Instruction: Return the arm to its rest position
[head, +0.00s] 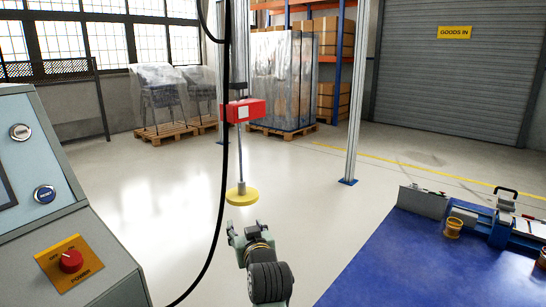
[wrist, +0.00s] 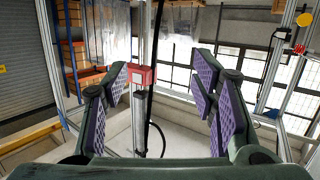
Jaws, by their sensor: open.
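My gripper (head: 250,237) is at the lower middle of the head view, with my dark wrist behind it. In the wrist view my gripper (wrist: 163,95) has its two purple-padded fingers spread wide apart, with nothing held between them. In the head view a yellow disc (head: 242,194) on a rod hangs just beyond my gripper, below a red box (head: 243,110). I cannot tell the exact distance between the disc and the fingers. The red box also shows between the fingers in the wrist view (wrist: 143,75), well behind them.
A control cabinet (head: 60,200) with a red knob (head: 71,261) stands close on the left. A black cable (head: 224,150) hangs left of my gripper. A metal post (head: 357,100) stands beyond. A blue bench (head: 400,265) with a blue clamp device (head: 507,226) is at right. The floor between is open.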

